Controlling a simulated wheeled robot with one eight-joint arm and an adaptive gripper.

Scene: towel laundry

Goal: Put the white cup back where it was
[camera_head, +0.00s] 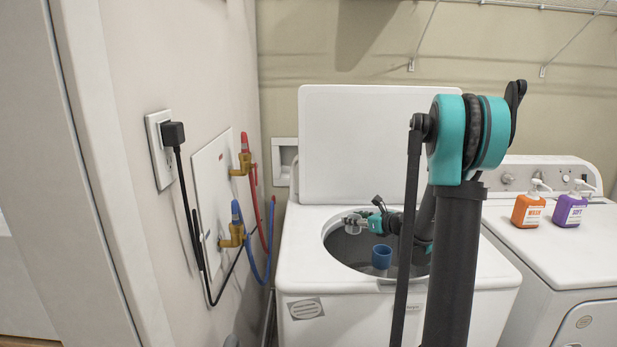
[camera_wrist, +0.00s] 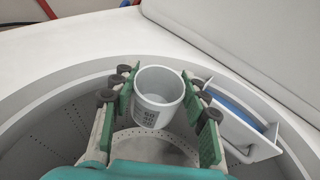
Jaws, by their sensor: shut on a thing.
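The white cup (camera_wrist: 157,98) is small, open at the top and marked with dark print on its side. In the wrist view it sits between the two green-padded fingers of my gripper (camera_wrist: 163,105), which is shut on it. The cup looks upright, with its opening towards the camera. In the head view my gripper (camera_head: 362,222) is at the back left of the washer's round opening, and the cup (camera_head: 351,223) shows only as a small pale shape there. Its original place cannot be told from these frames.
The open top-load washer (camera_head: 305,255) has its lid (camera_head: 365,135) raised behind. A blue cylinder (camera_head: 381,257) shows in its opening. A pale holder with a blue inside (camera_wrist: 240,108) is beside the gripper. Orange (camera_head: 528,211) and purple (camera_head: 570,211) bottles stand on the right machine.

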